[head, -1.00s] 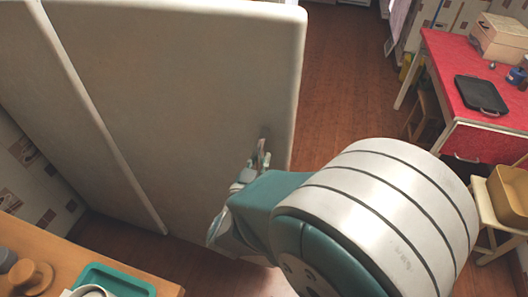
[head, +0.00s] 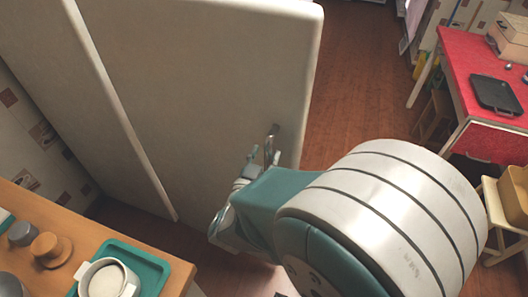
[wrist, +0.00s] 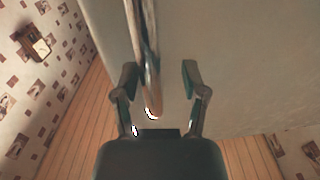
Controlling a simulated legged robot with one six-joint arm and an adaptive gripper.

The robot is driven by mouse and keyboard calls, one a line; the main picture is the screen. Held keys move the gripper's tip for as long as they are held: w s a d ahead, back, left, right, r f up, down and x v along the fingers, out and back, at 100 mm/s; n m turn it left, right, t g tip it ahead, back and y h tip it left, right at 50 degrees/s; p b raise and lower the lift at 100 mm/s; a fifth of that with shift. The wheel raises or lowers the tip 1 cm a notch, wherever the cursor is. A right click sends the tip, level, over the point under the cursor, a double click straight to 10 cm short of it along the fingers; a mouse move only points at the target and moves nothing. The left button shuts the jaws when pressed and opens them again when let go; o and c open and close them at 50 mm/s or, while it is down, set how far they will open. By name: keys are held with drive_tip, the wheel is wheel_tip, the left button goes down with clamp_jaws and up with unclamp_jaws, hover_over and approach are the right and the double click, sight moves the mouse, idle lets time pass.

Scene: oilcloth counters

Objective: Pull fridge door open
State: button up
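The fridge door (head: 210,75) is a large off-white panel with a rounded edge on the right, and it looks shut against the fridge body. Its metal handle (head: 274,134) is a vertical bar near the door's right edge, partly hidden by my gripper (head: 262,160). In the wrist view the chrome handle (wrist: 148,60) runs down between the two fingers of my gripper (wrist: 160,82), nearer the left finger. The fingers are apart, with a clear gap between the handle and the right finger.
A red table (head: 468,62) with a black pan (head: 497,94) stands at right. The wooden floor (head: 352,75) between is clear.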

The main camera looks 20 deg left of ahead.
drive_tip(key=shift+f, duration=0.1)
drive_tip(key=shift+s+d, duration=0.15)
drive_tip(key=s, duration=1.1)
drive_tip(key=shift+s, duration=0.25)
